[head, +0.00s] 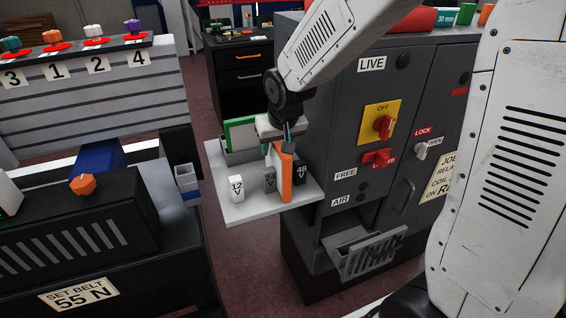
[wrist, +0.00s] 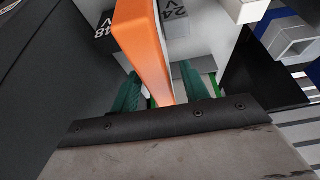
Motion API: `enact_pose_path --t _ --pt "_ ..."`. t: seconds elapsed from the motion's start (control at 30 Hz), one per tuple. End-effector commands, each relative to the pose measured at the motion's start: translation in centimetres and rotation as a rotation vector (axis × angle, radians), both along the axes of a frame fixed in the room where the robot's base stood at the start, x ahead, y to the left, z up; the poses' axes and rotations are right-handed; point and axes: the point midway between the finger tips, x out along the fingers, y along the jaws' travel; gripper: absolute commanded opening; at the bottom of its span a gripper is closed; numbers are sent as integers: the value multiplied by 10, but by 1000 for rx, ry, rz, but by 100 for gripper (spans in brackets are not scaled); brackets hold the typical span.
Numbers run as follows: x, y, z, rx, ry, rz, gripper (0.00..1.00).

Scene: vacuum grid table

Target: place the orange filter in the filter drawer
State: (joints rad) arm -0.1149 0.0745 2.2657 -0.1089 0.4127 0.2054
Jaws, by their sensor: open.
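The orange filter (head: 285,172) is a flat upright panel on a light grey shelf (head: 240,212) beside the dark cabinet. My gripper (head: 283,146) is right above it, pointing down, with its fingers at the filter's top. In the wrist view the orange filter (wrist: 145,45) stands between my gripper's green fingers (wrist: 158,92), which are apart. Whether either finger touches it cannot be told. The filter drawer (head: 370,254), grey with a slotted front, sticks out open low on the cabinet, below the AIR label. Its inside is mostly hidden.
A white 12 V block (head: 237,188), a grey 24 V block (head: 269,180) and a black 48 V block (head: 300,172) stand close around the filter. A green-and-white item (head: 240,134) is behind. The cabinet (head: 330,120) borders the shelf's right side. Dark machines stand at left.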

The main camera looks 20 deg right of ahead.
Motion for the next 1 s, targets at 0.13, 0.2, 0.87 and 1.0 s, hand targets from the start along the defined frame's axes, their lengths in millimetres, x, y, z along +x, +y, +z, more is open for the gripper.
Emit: enact_pose_path --t 0.13,0.2,0.87,1.0 --pt "0 0 -1 0 0 1 45" --pt "0 0 -1 0 0 1 45" --pt "0 0 8 0 -2 0 0" --pt "1 0 33 0 -5 0 0"
